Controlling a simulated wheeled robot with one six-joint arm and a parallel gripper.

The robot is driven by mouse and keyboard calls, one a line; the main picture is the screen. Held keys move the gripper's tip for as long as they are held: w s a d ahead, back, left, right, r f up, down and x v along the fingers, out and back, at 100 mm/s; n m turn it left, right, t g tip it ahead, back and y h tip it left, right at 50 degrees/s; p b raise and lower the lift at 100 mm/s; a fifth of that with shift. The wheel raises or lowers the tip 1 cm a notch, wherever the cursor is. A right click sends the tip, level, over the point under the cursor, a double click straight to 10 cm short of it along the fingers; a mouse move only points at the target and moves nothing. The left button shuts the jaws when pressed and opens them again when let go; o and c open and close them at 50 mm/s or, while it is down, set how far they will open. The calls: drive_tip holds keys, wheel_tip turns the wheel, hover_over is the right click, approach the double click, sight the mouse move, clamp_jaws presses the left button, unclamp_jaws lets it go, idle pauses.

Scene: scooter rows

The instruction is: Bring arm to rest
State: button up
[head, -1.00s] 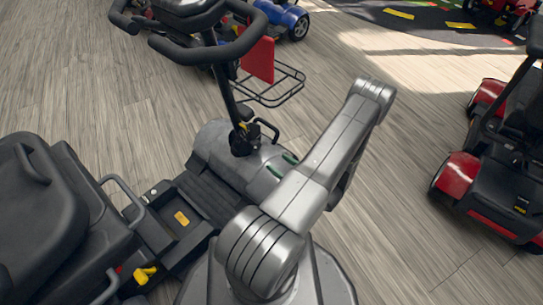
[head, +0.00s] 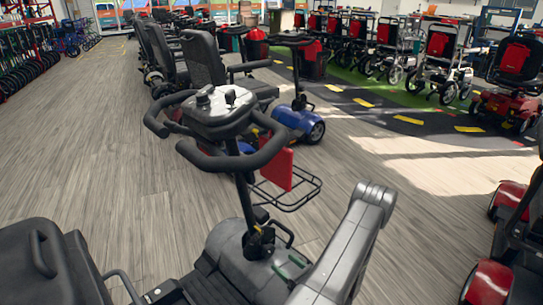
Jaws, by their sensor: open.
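My arm (head: 350,240) rises from the bottom of the head view, its grey upper link bent at an elbow near the lower right middle. The rest of the arm beyond the elbow is hidden behind this link or out of frame, and my gripper does not show. A grey mobility scooter (head: 245,255) stands close in front, with its black handlebar (head: 215,125) upright beside the arm. The arm's link overlaps the scooter's front end in the picture; I cannot tell whether they touch.
A wire basket (head: 290,190) and red panel (head: 279,163) are on the scooter's tiller. A blue scooter (head: 300,122) stands behind it, red scooters (head: 490,285) at right. Wood floor (head: 75,150) at left is clear.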

sight(271, 253)
drive_tip(key=b+x, duration=0.2)
drive_tip(key=x, duration=0.6)
drive_tip(key=shift+w+a, duration=0.25)
drive_tip(key=shift+s+d, duration=0.1)
drive_tip(key=shift+s, duration=0.05)
